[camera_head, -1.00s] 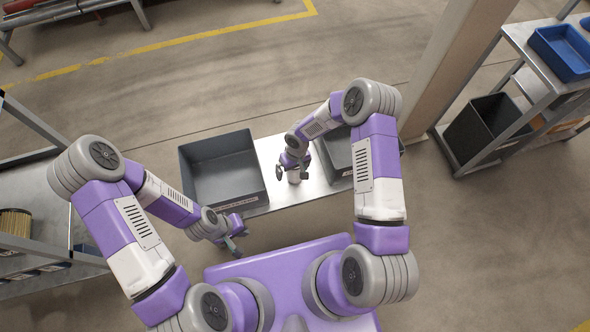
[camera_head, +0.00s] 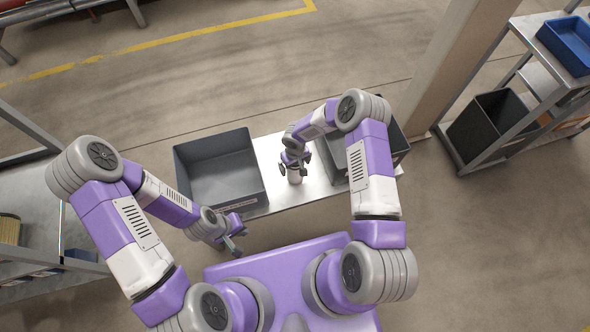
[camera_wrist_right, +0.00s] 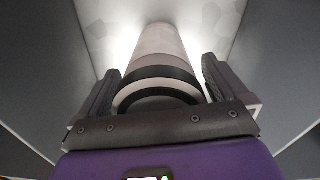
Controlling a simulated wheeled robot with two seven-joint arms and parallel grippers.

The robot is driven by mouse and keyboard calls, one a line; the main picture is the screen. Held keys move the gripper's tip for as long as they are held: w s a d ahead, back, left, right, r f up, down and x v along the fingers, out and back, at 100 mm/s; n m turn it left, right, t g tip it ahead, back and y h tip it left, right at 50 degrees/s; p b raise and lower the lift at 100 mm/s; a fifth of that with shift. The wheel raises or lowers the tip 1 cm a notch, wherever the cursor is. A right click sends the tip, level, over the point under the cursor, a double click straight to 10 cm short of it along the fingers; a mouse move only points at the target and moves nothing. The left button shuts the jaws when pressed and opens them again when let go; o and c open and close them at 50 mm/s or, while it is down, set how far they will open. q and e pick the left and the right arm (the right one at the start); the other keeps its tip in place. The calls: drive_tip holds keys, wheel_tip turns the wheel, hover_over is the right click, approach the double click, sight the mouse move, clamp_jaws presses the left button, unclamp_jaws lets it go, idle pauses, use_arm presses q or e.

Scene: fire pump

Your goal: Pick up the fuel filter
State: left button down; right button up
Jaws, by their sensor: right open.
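The fuel filter looks like a pale upright cylinder (camera_head: 295,175) on the metal table between two grey bins. In the right wrist view the filter (camera_wrist_right: 160,55) has a dark band and dark ring near its close end. My right gripper (camera_head: 294,163) is open above it. In that wrist view its fingers (camera_wrist_right: 158,88) stand on either side of the filter's near end, with the left finger close to it; contact cannot be told. My left gripper (camera_head: 236,241) is open and empty, left of my base and in front of the left bin.
The left bin (camera_head: 182,190) and right bin (camera_head: 397,150) flank the filter closely on the metal table (camera_head: 272,185). A shelf (camera_head: 35,190) stands at the left with a yellowish ribbed item (camera_head: 9,229). A rack (camera_head: 520,150) at the right holds a blue tray (camera_head: 570,42) and black bin (camera_head: 490,122).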

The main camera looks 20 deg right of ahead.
drive_tip(key=shift+r, duration=0.15)
drive_tip(key=c, duration=1.6)
